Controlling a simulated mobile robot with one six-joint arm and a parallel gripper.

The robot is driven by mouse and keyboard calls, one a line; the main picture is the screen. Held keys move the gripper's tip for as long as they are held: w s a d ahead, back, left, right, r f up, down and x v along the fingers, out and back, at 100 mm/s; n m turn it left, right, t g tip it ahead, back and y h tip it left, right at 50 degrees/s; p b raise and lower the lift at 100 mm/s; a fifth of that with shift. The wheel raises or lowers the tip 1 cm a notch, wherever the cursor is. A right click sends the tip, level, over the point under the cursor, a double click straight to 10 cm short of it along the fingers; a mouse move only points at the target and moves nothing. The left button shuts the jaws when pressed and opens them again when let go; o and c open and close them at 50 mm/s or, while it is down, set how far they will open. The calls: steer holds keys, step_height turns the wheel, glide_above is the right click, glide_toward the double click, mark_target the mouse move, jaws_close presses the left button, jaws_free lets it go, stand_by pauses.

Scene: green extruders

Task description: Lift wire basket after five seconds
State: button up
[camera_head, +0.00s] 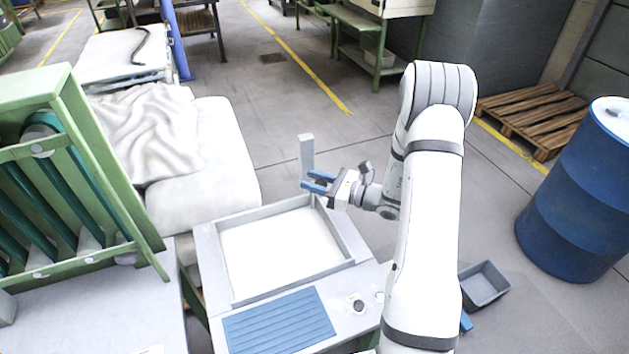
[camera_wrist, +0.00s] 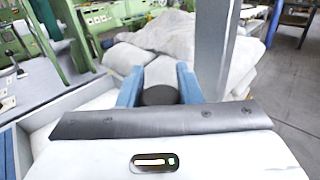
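I cannot make out a wire basket in either view. My gripper (camera_head: 314,181), with two blue fingers, is above the far edge of a shallow grey-rimmed tray (camera_head: 228,275) with a white floor. In the wrist view my gripper (camera_wrist: 160,78) has its fingers apart. A dark round shape (camera_wrist: 160,95) and a pale grey patch show between them; I cannot tell whether either is an object. A grey upright post (camera_head: 306,151) stands at the tray's far edge beside the fingers. It shows right of them in the wrist view (camera_wrist: 211,50).
A blue ribbed mat (camera_head: 278,322) lies in front of the tray. A green-framed machine (camera_head: 75,170) stands left, and white cloth-covered bulk (camera_head: 205,150) lies beyond. A grey bin (camera_head: 484,284) and blue drum (camera_head: 580,200) are right. Open floor lies behind.

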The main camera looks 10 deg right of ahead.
jaws_close()
step_height(320, 180, up, 11)
steer(key=p, duration=0.4)
steer(key=shift+w, duration=0.1)
steer(key=shift+o, duration=1.6)
jaws_free()
steer(key=shift+o, duration=1)
steer(key=shift+f, duration=0.15)
steer(key=b+v, duration=0.2)
steer(key=v, duration=0.6)
steer(key=shift+a, duration=0.1)
